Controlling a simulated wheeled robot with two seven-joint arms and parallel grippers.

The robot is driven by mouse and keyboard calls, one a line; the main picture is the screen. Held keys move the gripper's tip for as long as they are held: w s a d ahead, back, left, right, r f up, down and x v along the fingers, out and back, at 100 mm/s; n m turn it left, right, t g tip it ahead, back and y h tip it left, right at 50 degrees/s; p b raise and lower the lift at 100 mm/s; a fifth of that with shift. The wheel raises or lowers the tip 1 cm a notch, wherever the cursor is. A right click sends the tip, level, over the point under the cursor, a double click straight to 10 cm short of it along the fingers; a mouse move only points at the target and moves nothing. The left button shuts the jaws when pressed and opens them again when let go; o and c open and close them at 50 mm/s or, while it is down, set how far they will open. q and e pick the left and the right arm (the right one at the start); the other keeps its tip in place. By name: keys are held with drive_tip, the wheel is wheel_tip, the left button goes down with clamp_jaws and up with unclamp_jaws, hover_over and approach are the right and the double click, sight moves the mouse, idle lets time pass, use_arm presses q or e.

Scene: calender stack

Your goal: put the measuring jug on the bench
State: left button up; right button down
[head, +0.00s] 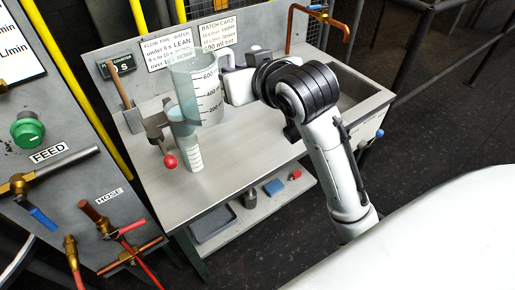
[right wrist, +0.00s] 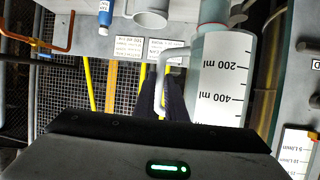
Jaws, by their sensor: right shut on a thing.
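The measuring jug (head: 186,79) is a large, clear, upright vessel with marks up to 600 ml, over the left part of the bench (head: 230,160). My right gripper (head: 226,86) is at the jug's right side, shut on its handle. In the right wrist view the jug (right wrist: 222,80) appears upside down, with its handle (right wrist: 173,52) between the dark fingers (right wrist: 162,100). I cannot tell whether the jug's base touches the bench. My left gripper is not in view.
Signs (head: 168,50) and a counter (head: 119,66) are behind. A sink (head: 355,92) is at right. The bench's front middle is clear.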

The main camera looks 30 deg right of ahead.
drive_tip(key=w+d+f+m+h+b, duration=0.1)
drive_tip(key=w+d+f, duration=0.2)
drive_tip(key=d+f, duration=0.5)
drive_tip(key=w+d+f+m+h+b, duration=0.1)
drive_tip(key=w+d+f, duration=0.2)
drive_tip(key=d+f, duration=0.5)
drive_tip(key=shift+a+f+b, duration=0.2)
drive_tip(key=shift+a+f, duration=0.05)
drive_tip(key=shift+f, duration=1.9)
drive_tip(key=shift+a+f+b, duration=0.2)
drive_tip(key=shift+a+f, duration=0.1)
drive_tip(key=shift+f, duration=1.8)
drive_tip(key=shift+a+f+b, duration=0.2)
drive_tip(key=shift+a+f, duration=0.05)
drive_tip(key=shift+f, duration=1.9)
drive_tip(key=c, duration=2.3)
unclamp_jaws()
drive_tip(key=shift+f, duration=0.2)
drive_tip(key=o, duration=0.5)
drive_tip(key=shift+r, duration=0.15)
